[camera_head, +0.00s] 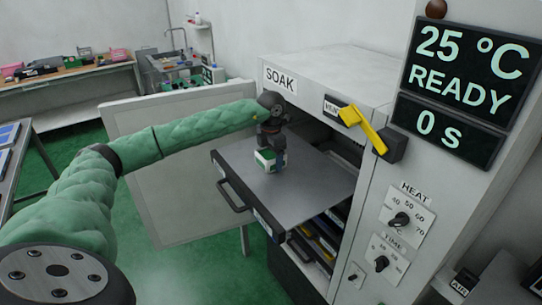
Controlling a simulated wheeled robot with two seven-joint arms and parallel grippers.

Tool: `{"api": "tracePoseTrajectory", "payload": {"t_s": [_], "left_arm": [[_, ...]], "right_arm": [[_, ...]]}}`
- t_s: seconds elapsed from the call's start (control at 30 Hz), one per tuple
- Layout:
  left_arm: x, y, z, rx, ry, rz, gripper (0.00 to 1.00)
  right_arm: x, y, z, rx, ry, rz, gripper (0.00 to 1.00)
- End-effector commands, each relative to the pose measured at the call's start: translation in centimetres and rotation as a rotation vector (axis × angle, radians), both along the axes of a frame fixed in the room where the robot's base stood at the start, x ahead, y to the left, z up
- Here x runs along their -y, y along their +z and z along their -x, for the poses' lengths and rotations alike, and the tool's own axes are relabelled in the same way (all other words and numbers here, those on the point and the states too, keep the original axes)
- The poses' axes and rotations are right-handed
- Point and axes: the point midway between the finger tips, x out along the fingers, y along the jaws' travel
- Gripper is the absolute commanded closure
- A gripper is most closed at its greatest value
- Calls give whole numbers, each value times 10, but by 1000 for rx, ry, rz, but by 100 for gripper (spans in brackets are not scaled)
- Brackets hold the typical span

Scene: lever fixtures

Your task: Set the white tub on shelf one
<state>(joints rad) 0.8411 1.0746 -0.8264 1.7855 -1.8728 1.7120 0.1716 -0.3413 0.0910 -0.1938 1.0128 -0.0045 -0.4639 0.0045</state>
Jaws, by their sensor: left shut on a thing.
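The white tub (265,162), with a green part showing on its side, is small and partly covered by the gripper above it. My left gripper (271,149) points down and is shut on the tub. The tub is over the pulled-out grey shelf (315,184) of the SOAK cabinet, near its back left part. It looks low on or just above the plate; I cannot tell if it touches. I cannot read a shelf number. My right gripper is not in view.
The cabinet door (178,200) stands open at the left, behind my arm. A yellow vent lever (362,129) sticks out at the upper right of the opening. More shelves (318,240) lie below. The display (465,65) reads 25 °C READY, 0 s. The shelf's front right is bare.

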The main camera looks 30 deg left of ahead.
Motion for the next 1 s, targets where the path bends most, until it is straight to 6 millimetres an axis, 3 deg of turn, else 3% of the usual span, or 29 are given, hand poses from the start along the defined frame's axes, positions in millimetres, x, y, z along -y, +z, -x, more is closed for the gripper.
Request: {"api": "tracePoseTrajectory", "payload": {"t_s": [0.27,0.3,0.4,0.8,0.9,1.0], "left_arm": [[0,-2,0,1,0,0,49],[0,-2,0,0,0,0,19],[0,-1,0,0,0,0,1],[0,1,0,1,0,0,1],[0,5,-1,3,0,1,1],[0,13,-1,3,0,0,1]], "right_arm": [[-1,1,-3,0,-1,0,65],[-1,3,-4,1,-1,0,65],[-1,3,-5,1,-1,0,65],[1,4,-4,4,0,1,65],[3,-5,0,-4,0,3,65],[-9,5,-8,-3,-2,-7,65]]}}
